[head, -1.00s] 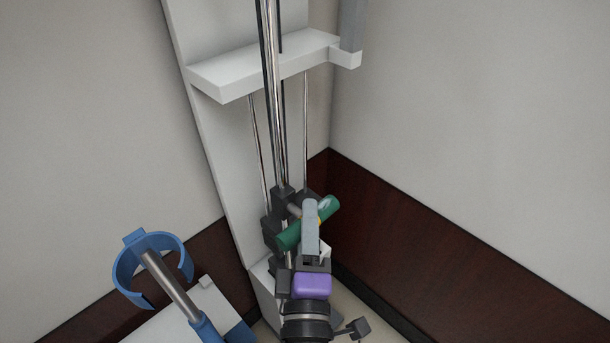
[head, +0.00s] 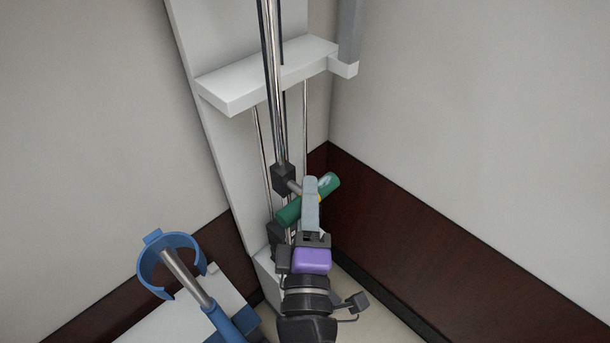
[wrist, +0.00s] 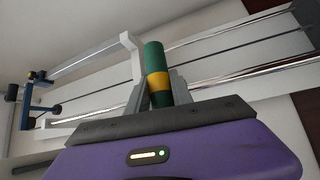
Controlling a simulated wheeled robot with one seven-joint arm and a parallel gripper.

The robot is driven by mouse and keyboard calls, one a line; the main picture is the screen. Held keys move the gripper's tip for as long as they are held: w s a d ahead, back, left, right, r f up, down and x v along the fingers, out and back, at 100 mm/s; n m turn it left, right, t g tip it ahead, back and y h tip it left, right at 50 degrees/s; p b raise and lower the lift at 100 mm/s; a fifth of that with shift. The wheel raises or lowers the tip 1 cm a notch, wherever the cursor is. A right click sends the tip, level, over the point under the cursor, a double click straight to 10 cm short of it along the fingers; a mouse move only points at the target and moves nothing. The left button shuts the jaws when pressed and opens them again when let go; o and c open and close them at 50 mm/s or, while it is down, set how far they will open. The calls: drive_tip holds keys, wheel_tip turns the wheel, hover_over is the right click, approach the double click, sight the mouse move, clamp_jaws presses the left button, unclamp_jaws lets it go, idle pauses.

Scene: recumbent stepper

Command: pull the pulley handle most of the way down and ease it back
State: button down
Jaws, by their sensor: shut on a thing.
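The pulley handle (head: 289,213) is a green bar with a yellow band, joined to a dark slider block (head: 284,178) on upright metal rods. It sits low on the white tower. My gripper (head: 312,190) is shut on the handle, with one grey finger across it hiding part of its middle. In the wrist view the green handle (wrist: 154,57) stands between my two grey fingers, which close around its yellow band (wrist: 159,82).
A white bracket shelf (head: 268,75) crosses the tower above the handle. A blue open ring cuff (head: 150,260) on a metal post stands at the lower left. Dark red wall panels (head: 400,235) close the corner on the right.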

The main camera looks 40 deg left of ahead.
drive_tip(key=shift+f, duration=0.25)
drive_tip(key=shift+r+p, duration=1.3)
drive_tip(key=shift+r, duration=0.15)
drive_tip(key=shift+r, duration=0.15)
drive_tip(key=c, duration=1.1)
unclamp_jaws()
drive_tip(key=shift+r, duration=0.1)
drive_tip(key=shift+v, duration=2.5)
